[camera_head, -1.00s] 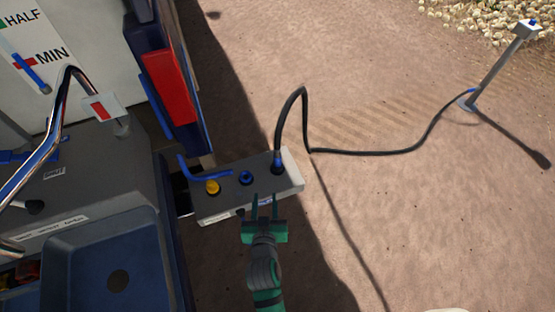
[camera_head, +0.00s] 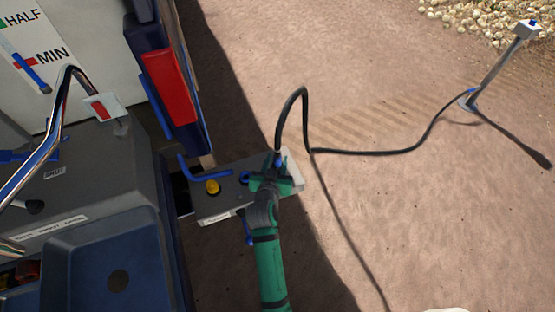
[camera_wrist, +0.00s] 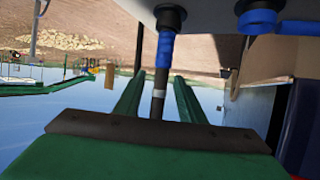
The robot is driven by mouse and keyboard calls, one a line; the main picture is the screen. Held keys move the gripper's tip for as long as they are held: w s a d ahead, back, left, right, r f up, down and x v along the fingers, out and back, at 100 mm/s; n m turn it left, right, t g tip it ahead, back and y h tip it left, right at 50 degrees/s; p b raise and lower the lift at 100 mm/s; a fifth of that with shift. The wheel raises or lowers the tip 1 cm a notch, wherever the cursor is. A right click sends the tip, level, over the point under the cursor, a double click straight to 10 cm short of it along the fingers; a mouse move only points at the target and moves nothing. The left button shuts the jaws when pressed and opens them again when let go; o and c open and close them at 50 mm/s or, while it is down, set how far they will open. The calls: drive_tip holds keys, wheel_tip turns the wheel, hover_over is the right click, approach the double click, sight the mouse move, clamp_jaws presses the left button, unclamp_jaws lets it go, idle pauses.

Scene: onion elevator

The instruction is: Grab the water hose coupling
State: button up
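The water hose coupling (camera_wrist: 165,50) is a blue sleeve on the end of the black hose (camera_head: 303,95), plugged into the grey panel (camera_head: 225,202). In the head view it is mostly hidden by my gripper (camera_head: 270,168). In the wrist view my gripper (camera_wrist: 158,76) is open, with one green finger on each side of the hose, close to the blue sleeve. Gaps show between the hose and both fingers, so nothing is held.
A blue fitting (camera_head: 244,178) and a yellow cap (camera_head: 212,187) sit left of the coupling on the panel. A blue lever (camera_head: 205,173) lies behind them. The hose loops up and runs over sandy ground to a tilted post (camera_head: 500,65). A red block (camera_head: 170,88) stands behind.

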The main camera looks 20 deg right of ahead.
sight(277, 155)
drive_tip(key=x, duration=0.5)
drive_tip(key=shift+w+r, duration=0.1)
drive_tip(key=shift+w, duration=0.05)
clamp_jaws()
drive_tip(key=shift+r, duration=0.15)
